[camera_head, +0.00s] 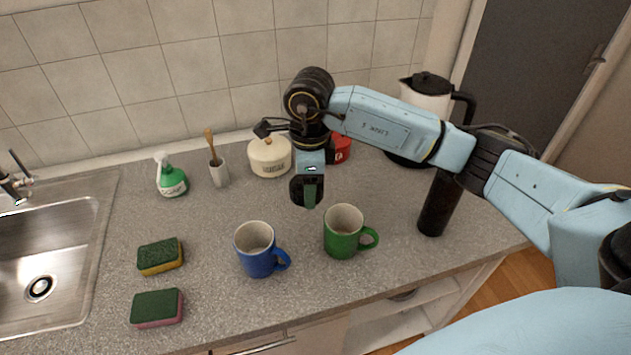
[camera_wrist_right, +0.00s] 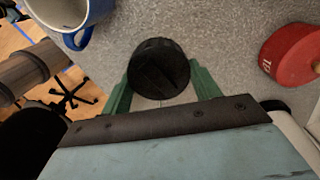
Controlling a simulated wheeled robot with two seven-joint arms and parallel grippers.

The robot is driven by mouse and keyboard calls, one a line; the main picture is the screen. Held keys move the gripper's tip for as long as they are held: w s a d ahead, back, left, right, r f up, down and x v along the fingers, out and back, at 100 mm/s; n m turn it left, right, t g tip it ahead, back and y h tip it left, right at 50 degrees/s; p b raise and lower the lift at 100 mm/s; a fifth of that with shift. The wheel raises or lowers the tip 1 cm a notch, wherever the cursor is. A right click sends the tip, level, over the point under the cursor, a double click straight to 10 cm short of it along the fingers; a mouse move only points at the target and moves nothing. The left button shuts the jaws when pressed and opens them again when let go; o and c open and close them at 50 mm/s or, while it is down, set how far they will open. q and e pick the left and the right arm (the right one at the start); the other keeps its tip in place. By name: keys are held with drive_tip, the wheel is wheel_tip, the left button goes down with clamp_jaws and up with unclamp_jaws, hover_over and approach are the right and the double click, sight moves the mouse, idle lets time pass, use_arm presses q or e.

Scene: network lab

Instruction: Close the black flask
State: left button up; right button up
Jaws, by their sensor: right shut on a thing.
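The black flask (camera_head: 437,207) stands upright on the counter at the right, beyond the green mug. Its top is hidden behind my right arm, so I cannot see its mouth. My right gripper (camera_head: 308,192) hangs over the middle of the counter, behind the two mugs and left of the flask. In the right wrist view its green fingers (camera_wrist_right: 160,92) are shut on a round black lid (camera_wrist_right: 158,66). The lid is well apart from the flask. My left gripper is not in view.
A blue mug (camera_head: 258,250) and a green mug (camera_head: 342,232) stand in front. Sponges (camera_head: 160,257), a spray bottle (camera_head: 171,180), a cream pot (camera_head: 269,157), a red canister (camera_head: 341,149) and a white-and-black jug (camera_head: 426,100) surround them. A sink (camera_head: 60,215) is at left.

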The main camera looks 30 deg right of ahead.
drive_tip(key=n, duration=0.3)
drive_tip(key=a+n, duration=0.1)
drive_tip(key=n, duration=0.1)
drive_tip(key=shift+s+b, duration=0.3)
drive_tip(key=shift+b, duration=0.1)
drive_tip(key=n, duration=0.2)
drive_tip(key=a+n, duration=0.1)
drive_tip(key=n, duration=0.2)
drive_tip(key=s+n+b, duration=0.1)
drive_tip(key=n, duration=0.1)
drive_tip(key=shift+a, duration=0.2)
drive_tip(key=n, duration=0.4)
drive_tip(key=s+a+n+b, duration=0.1)
drive_tip(key=n, duration=0.6)
drive_tip(key=shift+s+a+n, duration=0.3)
drive_tip(key=shift+s, duration=0.1)
